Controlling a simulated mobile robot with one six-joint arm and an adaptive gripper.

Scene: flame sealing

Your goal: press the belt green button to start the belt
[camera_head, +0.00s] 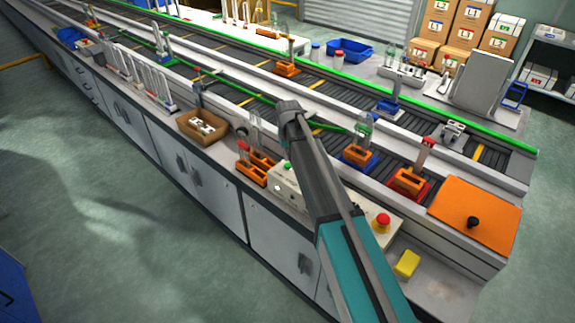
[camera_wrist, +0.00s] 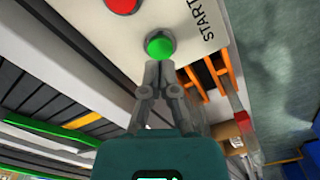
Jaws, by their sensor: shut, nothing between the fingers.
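The green button (camera_wrist: 160,46) is a round dome on a pale control panel (camera_wrist: 195,55) marked START. In the head view the same green button (camera_head: 287,166) sits on a pale box (camera_head: 287,190) on the front bench, partly covered by my arm. My gripper (camera_wrist: 161,66) is shut and empty in the wrist view. Its fingertips are at the button's lower edge in the picture; I cannot tell whether they touch it. In the head view my arm hides the gripper. A red button (camera_wrist: 122,4) lies beside the green one, cut off by the frame edge.
Orange racks (camera_wrist: 216,72) stand close beside the panel. The belt (camera_head: 320,83) runs behind the bench, carrying several racks. A red stop button (camera_head: 381,221) and a yellow block (camera_head: 407,263) are on the right. A brown box (camera_head: 203,126) is on the left.

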